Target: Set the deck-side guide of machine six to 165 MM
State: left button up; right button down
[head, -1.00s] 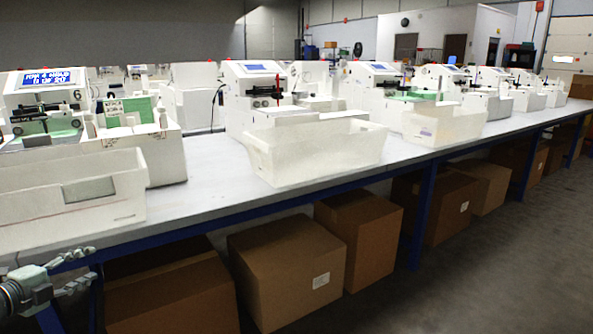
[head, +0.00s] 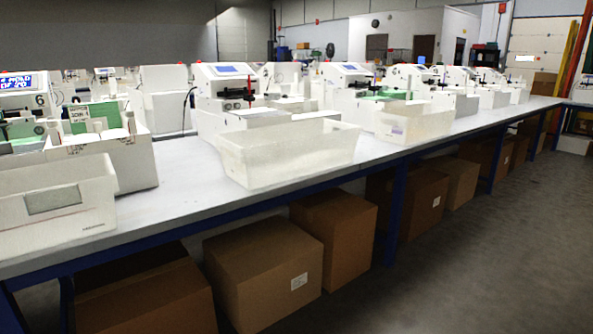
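Machine six (head: 28,100) stands at the far left of the bench in the head view, cut off by the picture's left edge. It is white, with a "6" beside a blue screen (head: 17,81) whose text is only partly in view. A green plate (head: 97,114) with a small label stands upright on its right part, above a white housing. The deck-side guide and its scale are too small to make out. Neither of my grippers is in view.
A long bench (head: 190,190) with a blue frame carries a row of similar machines (head: 228,85). White bins stand at its front edge, one near left (head: 60,205) and one in the middle (head: 290,155). Cardboard boxes (head: 262,262) fill the space below. The floor (head: 480,270) at right is clear.

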aim_at(57, 135)
jog(key=i+j+u, duration=0.25)
jog(key=u, duration=0.2)
jog(key=i+j+u, duration=0.15)
jog(key=u, duration=0.3)
jog(key=i+u, duration=0.45)
jog(key=k+j, duration=0.05)
jog(key=k, duration=0.05)
